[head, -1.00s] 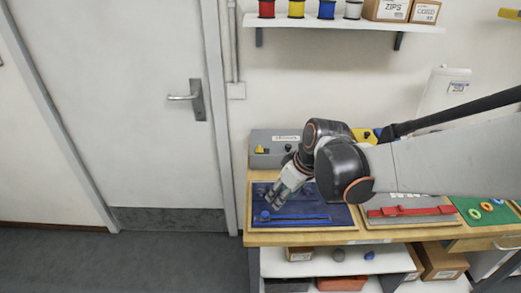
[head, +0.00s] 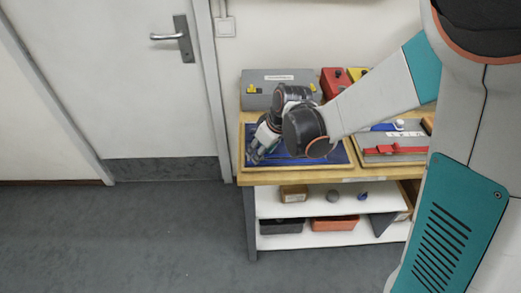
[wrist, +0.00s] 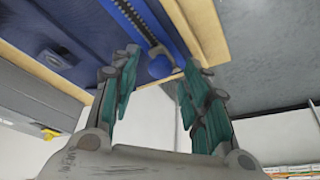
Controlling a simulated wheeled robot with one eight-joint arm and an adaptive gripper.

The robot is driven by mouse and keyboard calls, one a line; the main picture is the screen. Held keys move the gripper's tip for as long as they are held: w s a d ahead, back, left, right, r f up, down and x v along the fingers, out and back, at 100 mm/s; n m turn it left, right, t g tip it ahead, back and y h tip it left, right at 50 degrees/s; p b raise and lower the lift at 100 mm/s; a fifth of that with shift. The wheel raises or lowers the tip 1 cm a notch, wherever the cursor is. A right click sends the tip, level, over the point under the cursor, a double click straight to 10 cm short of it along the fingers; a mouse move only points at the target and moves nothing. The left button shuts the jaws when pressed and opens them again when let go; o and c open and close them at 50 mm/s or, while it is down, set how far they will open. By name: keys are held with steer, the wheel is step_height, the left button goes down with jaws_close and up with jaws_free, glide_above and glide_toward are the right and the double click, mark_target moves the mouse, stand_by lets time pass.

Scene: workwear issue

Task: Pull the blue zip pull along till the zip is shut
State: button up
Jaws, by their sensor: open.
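The blue zip pull (wrist: 160,68) shows in the wrist view as a rounded blue knob, near the end of the zip (wrist: 140,28) with its dark teeth. The zip lies on a dark blue panel (wrist: 78,22) in a wooden frame. My gripper (wrist: 160,58) is open, with one finger on each side of the pull; I cannot tell whether either finger touches it. In the head view my gripper (head: 258,153) is at the left end of the blue panel (head: 338,152). There my arm hides much of the panel and the pull cannot be made out.
A red zip (head: 396,149) on a grey board lies to the right on the same bench. A grey box (head: 270,93) and a red box (head: 334,82) stand behind. Lower shelves (head: 290,243) hold trays and small boxes. Open floor lies left of the bench.

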steer(key=shift+f, duration=0.2)
jaws_close()
steer(key=shift+d, duration=0.25)
glide_above(316, 155)
steer(key=s+d, duration=0.2)
steer(key=shift+w+a, duration=0.2)
steer(key=shift+a, duration=0.05)
jaws_free()
steer(key=shift+d, duration=0.1)
